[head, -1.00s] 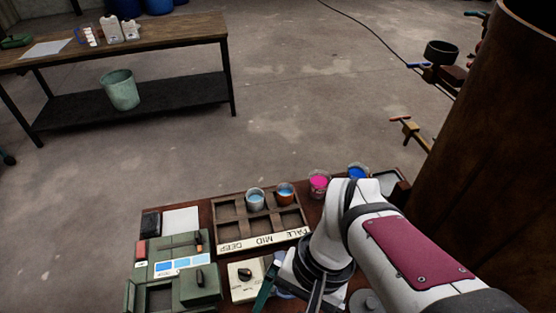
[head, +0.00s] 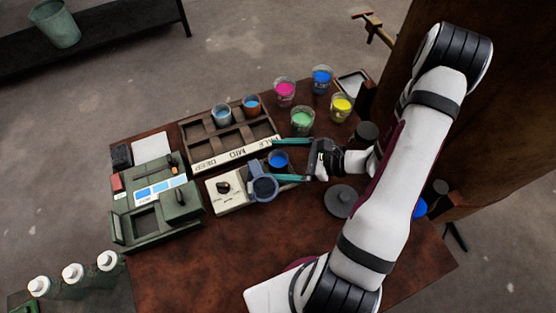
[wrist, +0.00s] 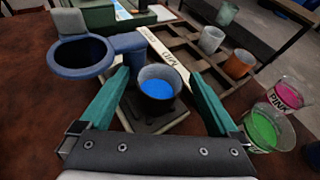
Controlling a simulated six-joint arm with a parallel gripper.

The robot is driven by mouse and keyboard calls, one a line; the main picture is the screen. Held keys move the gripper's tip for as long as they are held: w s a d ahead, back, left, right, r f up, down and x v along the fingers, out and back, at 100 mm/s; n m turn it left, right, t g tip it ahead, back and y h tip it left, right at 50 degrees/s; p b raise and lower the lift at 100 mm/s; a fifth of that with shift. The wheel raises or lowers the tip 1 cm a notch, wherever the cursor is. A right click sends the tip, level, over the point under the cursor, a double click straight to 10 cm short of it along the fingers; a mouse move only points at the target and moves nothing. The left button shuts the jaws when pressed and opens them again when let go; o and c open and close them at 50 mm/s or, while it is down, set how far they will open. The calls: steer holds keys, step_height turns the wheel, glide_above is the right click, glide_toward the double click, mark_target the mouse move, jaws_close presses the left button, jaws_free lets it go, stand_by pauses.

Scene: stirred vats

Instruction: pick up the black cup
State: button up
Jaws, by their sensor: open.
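The black cup (head: 279,161) holds blue liquid and stands upright, with its lower part over a pale flat base in the wrist view. It also shows in the wrist view (wrist: 158,97), dark-walled, between my fingers. My gripper (head: 276,159) is open, with one teal finger on each side of the cup. In the wrist view my gripper (wrist: 158,75) shows a gap between each finger and the cup wall. I cannot tell exactly how high the fingertips are against the cup.
A blue ring holder (head: 264,188) stands close beside the cup, near one finger. A wooden rack (head: 190,143) labelled DEEP, MID, PALE holds two cups. Pink (head: 285,92), green (head: 302,121), yellow (head: 341,107) and blue (head: 322,79) cups stand further back. A grey lid (head: 340,200) lies at right.

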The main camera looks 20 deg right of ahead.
steer(key=c, duration=1.5)
